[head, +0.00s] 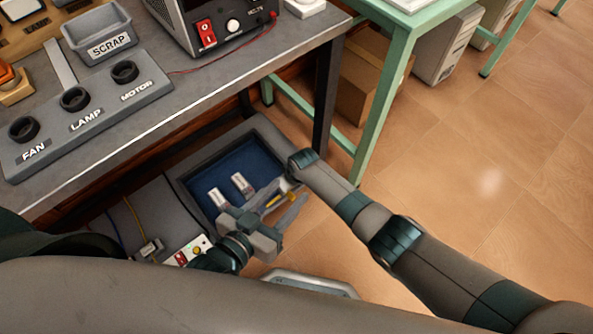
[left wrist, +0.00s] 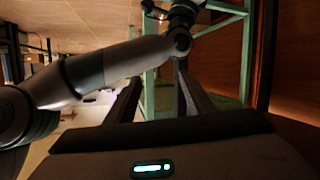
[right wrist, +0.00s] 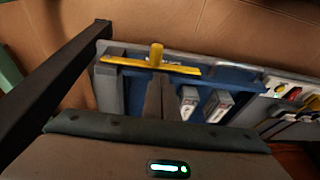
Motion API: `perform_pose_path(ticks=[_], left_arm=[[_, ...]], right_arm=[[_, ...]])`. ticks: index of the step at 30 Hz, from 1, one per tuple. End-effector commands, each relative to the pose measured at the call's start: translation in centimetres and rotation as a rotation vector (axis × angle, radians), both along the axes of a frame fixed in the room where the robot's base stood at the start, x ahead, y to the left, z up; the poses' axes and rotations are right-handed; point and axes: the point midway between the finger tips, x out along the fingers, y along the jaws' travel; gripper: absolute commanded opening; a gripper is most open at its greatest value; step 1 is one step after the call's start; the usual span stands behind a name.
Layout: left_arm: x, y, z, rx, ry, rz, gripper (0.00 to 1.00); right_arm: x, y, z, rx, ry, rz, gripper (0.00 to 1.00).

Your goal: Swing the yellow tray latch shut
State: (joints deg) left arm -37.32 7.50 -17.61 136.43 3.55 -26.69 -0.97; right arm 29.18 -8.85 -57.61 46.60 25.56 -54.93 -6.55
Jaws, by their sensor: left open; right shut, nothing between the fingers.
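The yellow tray latch (right wrist: 128,63) is a flat bar with an upright round knob (right wrist: 156,52), along one edge of the blue-lined tray (right wrist: 222,68) in the right wrist view. In the head view a bit of the latch (head: 277,200) shows between my left fingers; the rest is hidden. My right gripper (right wrist: 158,82) is shut and empty, its tips close to the knob; contact cannot be told. In the head view its fingers are largely hidden. My left gripper (head: 292,191) is open above the tray's near-right side; its fingers (left wrist: 161,95) frame my right arm in the left wrist view.
Two pale labelled blocks (head: 230,190) lie in the tray (head: 212,160). The workbench (head: 130,135) overhangs behind, its dark leg (head: 326,95) beside the tray. A green-framed table (head: 385,90) stands to the right. A small panel with buttons (head: 188,252) sits left of the tray.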

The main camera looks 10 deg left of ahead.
Motion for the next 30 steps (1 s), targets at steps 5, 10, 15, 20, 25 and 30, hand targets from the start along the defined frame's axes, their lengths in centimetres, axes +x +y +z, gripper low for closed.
perform_pose_path(ticks=[5, 10, 15, 20, 25, 30], left_arm=[[-1.0, 0.8, -2.0, 0.037, 0.136, 0.000, 0.48], [-2.3, 1.7, -4.0, 0.070, 0.267, -0.002, 0.48], [-4.0, 2.6, -5.7, 0.103, 0.396, -0.003, 0.48], [-5.5, 4.0, -6.8, 0.151, 0.517, 0.004, 0.48], [-6.4, 5.4, -7.4, 0.201, 0.602, 0.015, 0.48], [-7.1, 6.7, -7.8, 0.241, 0.664, 0.028, 0.48]], right_arm=[[-0.2, -0.3, 1.4, 0.000, 0.000, 0.001, 0.00], [-0.4, -0.7, 2.7, 0.001, 0.001, 0.000, 0.00], [-0.6, -1.0, 4.0, 0.001, 0.001, -0.001, 0.00], [-0.9, -1.7, 6.6, 0.002, 0.000, 0.000, 0.00], [-1.4, -2.5, 9.7, 0.002, -0.001, 0.000, 0.00], [-1.8, -3.2, 12.3, 0.001, 0.000, 0.000, 0.00]])
